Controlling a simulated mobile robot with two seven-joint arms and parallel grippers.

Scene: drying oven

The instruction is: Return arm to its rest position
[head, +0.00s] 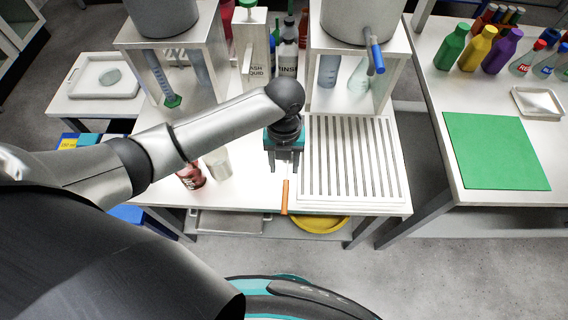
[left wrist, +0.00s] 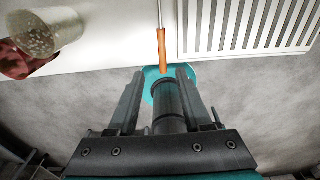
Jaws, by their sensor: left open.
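My left arm reaches in from the left in the head view, over the white table (head: 245,192). My left gripper (head: 284,165) points down above the table, left of the slatted white rack. In the left wrist view the two fingers (left wrist: 160,74) stand apart with nothing between them. A thin tool with an orange handle (head: 284,200) lies at the table's front edge, just beyond the fingertips in the left wrist view (left wrist: 161,48); it appears apart from them. My right gripper is not in view.
The slatted rack (head: 350,194) lies right of the gripper. A clear beaker (head: 219,166) and a red item (head: 191,178) stand to its left. Bottles (head: 288,57) and white stands (head: 394,85) are behind. A yellow basin (head: 318,225) sits below the table. A green mat (head: 495,150) lies on the right table.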

